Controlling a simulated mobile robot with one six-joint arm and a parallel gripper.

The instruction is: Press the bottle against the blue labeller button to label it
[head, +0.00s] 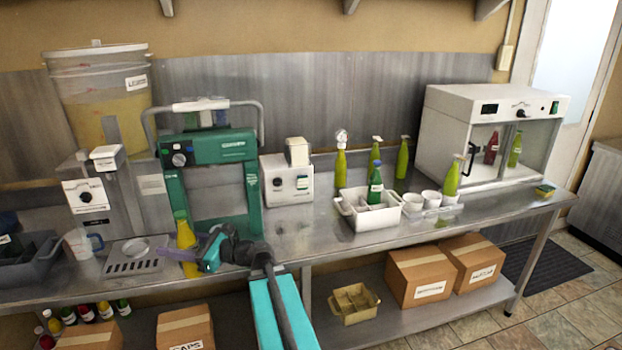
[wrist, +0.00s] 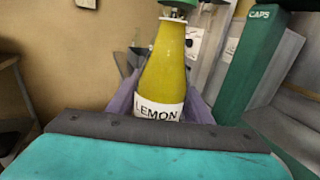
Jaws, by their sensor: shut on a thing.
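A yellow bottle (head: 185,233) stands upright in my gripper (head: 184,253), in front of the left leg of the green machine. In the wrist view the bottle (wrist: 164,70) fills the middle, with a white LEMON label low on its body. The purple fingers (wrist: 160,103) are shut on it from both sides. Its top is close below a green part; I cannot tell whether they touch. A white box with a pale roll on top, which looks like the labeller (head: 288,183), stands right of the green machine. I cannot make out a blue button on it.
The green machine (head: 213,146), its post marked CAPS, stands behind the bottle. A mug (head: 78,243) and drip grate (head: 132,262) lie left. A white caddy (head: 366,221) with bottles stands right. The steel bench (head: 300,238) is clear before the white box.

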